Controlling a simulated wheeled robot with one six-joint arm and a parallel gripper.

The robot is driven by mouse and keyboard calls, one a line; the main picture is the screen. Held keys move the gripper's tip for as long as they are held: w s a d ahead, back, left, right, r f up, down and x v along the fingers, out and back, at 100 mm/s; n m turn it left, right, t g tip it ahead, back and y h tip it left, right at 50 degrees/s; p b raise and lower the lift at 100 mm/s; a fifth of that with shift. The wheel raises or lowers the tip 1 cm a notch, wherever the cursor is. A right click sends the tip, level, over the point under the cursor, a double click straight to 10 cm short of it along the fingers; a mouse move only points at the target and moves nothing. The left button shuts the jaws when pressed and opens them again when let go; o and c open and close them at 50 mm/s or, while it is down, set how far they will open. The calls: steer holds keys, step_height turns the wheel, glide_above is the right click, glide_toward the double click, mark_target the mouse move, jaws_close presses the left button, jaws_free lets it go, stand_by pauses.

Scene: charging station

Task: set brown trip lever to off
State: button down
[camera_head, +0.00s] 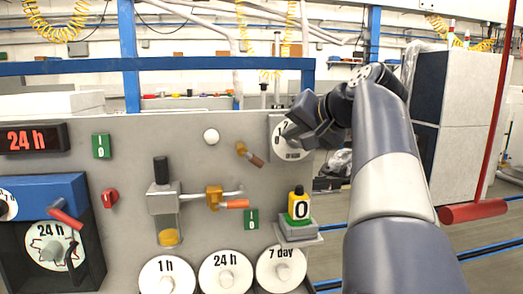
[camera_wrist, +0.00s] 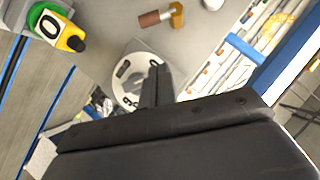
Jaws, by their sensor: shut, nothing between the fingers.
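The brown trip lever (camera_head: 256,161) is on the grey panel, left of my gripper. Its brass mount is at the upper left and its brown handle slants down to the right. It also shows in the wrist view (camera_wrist: 150,18), near the top edge, apart from my fingers. I cannot read an on or off mark beside it. My gripper (camera_head: 290,132) is shut and empty in front of a round white dial (camera_head: 292,153), partly hiding it. In the wrist view the closed fingers (camera_wrist: 157,80) overlap the dial; contact cannot be told.
A white knob (camera_head: 211,136) sits left of the lever. Below are an orange-handled valve (camera_head: 235,203), a green plate (camera_head: 251,219) and a yellow-black piece marked 0 (camera_head: 299,207). Several round dials line the lower panel. The panel's right edge is close to my gripper.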

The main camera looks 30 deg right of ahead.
mark_target(256, 162)
steer(key=p+x, duration=0.1)
steer(key=x, duration=0.5)
steer(key=shift+w+a+f, duration=0.25)
steer(key=shift+a+f, duration=0.4)
steer(key=shift+f, duration=0.2)
steer(key=shift+w+a+f, duration=0.25)
steer(key=shift+a+f, duration=0.1)
steer(key=shift+f, duration=0.25)
